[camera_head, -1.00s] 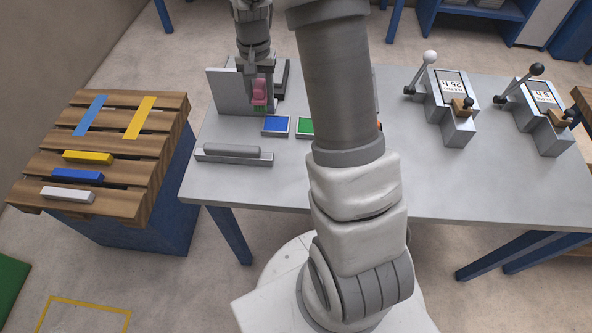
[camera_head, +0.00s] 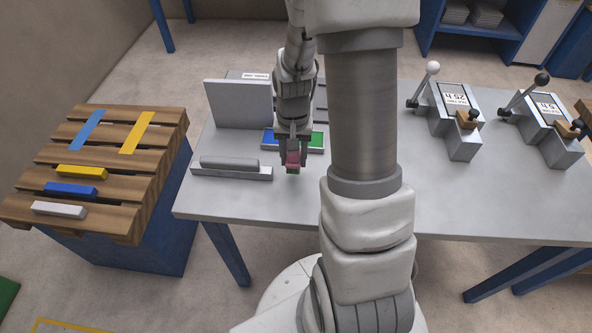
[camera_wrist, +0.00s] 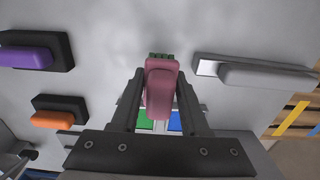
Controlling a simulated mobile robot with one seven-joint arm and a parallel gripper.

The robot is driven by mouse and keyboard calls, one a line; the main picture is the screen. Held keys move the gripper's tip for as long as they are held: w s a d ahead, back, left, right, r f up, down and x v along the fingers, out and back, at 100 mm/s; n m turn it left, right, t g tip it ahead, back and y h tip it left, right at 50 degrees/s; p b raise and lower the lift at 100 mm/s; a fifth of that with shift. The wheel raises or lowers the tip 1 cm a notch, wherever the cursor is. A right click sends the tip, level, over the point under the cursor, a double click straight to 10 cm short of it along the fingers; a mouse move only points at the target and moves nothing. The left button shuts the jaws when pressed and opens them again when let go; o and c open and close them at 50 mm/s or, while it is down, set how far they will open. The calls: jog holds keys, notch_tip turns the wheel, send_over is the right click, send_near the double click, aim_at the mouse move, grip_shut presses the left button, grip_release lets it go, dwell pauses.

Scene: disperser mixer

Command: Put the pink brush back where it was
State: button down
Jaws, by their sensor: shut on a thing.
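The pink brush (camera_head: 293,158) is in my gripper (camera_head: 292,148), in front of the blue and green pads in the head view. In the wrist view the pink brush (camera_wrist: 160,88) sits between the two dark fingers of my gripper (camera_wrist: 160,100), which are shut on it. Green bristles (camera_wrist: 161,56) show at its far end. It appears to be held above the grey table (camera_head: 430,205); the height is hard to tell.
A grey bar on a tray (camera_head: 230,174) lies left of the brush. The wrist view shows a purple piece (camera_wrist: 25,57) and an orange piece (camera_wrist: 52,119) on dark holders. Lever devices (camera_head: 452,120) stand right. A slatted wooden stand (camera_head: 130,195) is left.

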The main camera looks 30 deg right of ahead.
aim_at(296, 179)
jog(key=shift+s+d+f, duration=0.15)
jog(key=shift+s+f, duration=0.25)
jog(key=shift+f+b, duration=0.35)
jog(key=shift+f, duration=1.5)
jog(key=shift+f, duration=0.25)
jog(key=shift+c, duration=2)
grip_release()
jog(key=shift+r, duration=0.1)
jog(key=shift+r, duration=0.1)
